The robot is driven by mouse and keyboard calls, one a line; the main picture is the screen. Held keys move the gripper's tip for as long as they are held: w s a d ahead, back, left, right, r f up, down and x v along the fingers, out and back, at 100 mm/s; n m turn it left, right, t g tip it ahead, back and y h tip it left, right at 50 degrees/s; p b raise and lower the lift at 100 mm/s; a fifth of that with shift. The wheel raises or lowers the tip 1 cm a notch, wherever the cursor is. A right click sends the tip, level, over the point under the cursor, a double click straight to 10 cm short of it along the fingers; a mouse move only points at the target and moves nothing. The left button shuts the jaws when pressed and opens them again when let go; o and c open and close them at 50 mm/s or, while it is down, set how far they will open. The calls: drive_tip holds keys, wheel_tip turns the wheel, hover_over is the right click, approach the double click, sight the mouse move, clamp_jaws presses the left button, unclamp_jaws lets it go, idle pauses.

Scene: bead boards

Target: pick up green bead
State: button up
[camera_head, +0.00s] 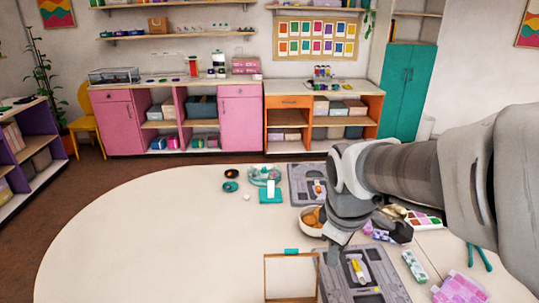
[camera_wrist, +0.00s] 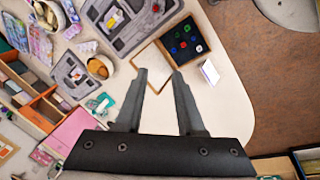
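In the wrist view, a dark wooden-rimmed tray (camera_wrist: 208,48) holds several small beads in green, blue, red and white. One bead in it looks green (camera_wrist: 187,28), though the beads are very small here. My gripper (camera_wrist: 159,74) is open, with nothing between its fingers. Its fingertips point toward the tray's near side, apart from the beads.
An empty-looking wooden frame (camera_head: 266,278) lies at the table's front. A bowl (camera_head: 303,222) with orange contents and another grey board (camera_head: 297,185) stand behind my gripper. Patterned pieces (camera_head: 460,290) and pliers (camera_head: 480,257) lie right. The table's left side is clear.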

drive_tip(key=w+f+n+g+b, duration=0.1)
drive_tip(key=w+f+n+b, duration=0.1)
drive_tip(key=f, duration=1.1)
drive_tip(key=w+f+n+g+b, duration=0.1)
drive_tip(key=f+n+b, duration=0.3)
drive_tip(key=f, duration=0.8)
drive_tip(key=w+f+n+g+y+b, duration=0.1)
drive_tip(key=w+f+n+b, duration=0.2)
drive_tip(key=f, duration=1)
drive_tip(key=shift+a+f+n+b, duration=0.2)
drive_tip(key=shift+n+b, duration=0.05)
drive_tip(key=shift+n, duration=0.55)
drive_tip(key=shift+a+f+n+b, duration=0.15)
drive_tip(key=shift+n+b, duration=0.05)
drive_tip(key=shift+n, duration=0.6)
drive_tip(key=shift+c, duration=0.3)
clamp_jaws()
